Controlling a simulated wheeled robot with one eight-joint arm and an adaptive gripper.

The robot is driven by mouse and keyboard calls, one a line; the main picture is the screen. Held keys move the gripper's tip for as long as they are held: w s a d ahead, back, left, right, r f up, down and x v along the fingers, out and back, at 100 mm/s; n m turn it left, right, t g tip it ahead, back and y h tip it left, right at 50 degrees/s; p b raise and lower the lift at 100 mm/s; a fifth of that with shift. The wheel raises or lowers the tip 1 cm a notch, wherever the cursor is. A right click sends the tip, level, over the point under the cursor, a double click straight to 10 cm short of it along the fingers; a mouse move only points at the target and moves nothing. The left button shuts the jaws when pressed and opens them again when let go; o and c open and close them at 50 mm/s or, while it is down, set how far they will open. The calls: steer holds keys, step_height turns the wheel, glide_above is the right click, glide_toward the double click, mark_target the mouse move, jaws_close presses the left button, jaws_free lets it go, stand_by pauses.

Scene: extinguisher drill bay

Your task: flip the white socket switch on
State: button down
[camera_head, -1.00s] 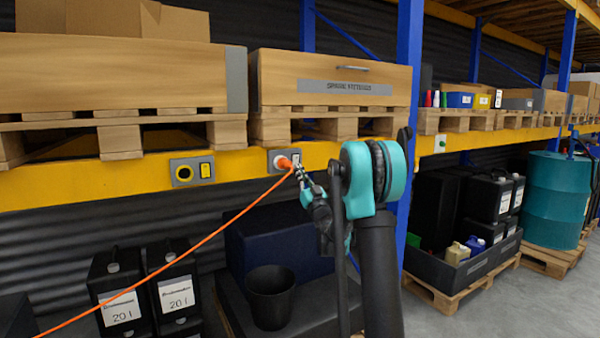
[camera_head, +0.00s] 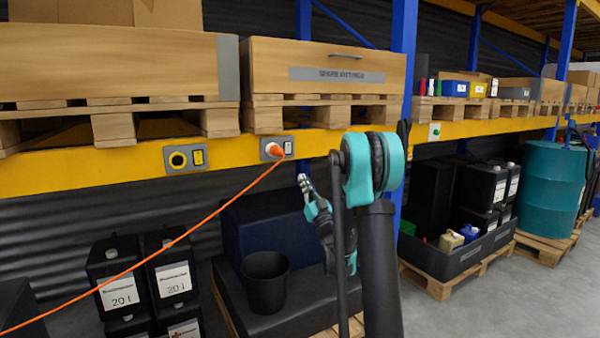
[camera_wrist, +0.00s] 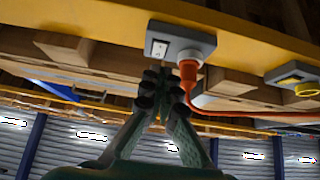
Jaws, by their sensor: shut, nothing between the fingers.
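The grey socket box (camera_head: 265,155) is on the yellow shelf beam, with an orange plug (camera_head: 273,149) in its left part and a white switch (camera_head: 288,147) at its right. In the wrist view the box (camera_wrist: 203,43) is tilted, with the white switch (camera_wrist: 159,48) left of the orange plug (camera_wrist: 188,74). I cannot tell which way the switch is set. My gripper (camera_head: 303,178) is shut and empty, below and slightly right of the box in the head view. In the wrist view its fingertips (camera_wrist: 161,82) show below the switch, seemingly apart from it.
An orange cable (camera_head: 185,235) runs from the plug down to the lower left. A second grey box with a yellow ring (camera_head: 178,160) is left on the beam. Wooden crates on pallets (camera_head: 320,75) sit above. A black bin (camera_head: 265,283) stands below.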

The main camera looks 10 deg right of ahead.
steer(key=shift+v, duration=0.85)
steer(key=shift+w+f, duration=0.1)
steer(key=s+d+f+m+g+h, duration=0.6)
steer(key=s+f+g+h, duration=0.2)
steer(key=s+f+h, duration=0.25)
steer(key=s+a+f+g, duration=0.2)
steer(key=s+f+g, duration=0.4)
steer(key=s, duration=0.9)
steer(key=s+a+f+n+g, duration=0.1)
steer(key=s+f+g, duration=0.4)
steer(key=s+f, duration=0.7)
steer(key=s+y, duration=0.1)
steer(key=s, duration=0.3)
steer(key=shift+a+f+n+g, duration=0.3)
steer(key=shift+a+f+g, duration=0.1)
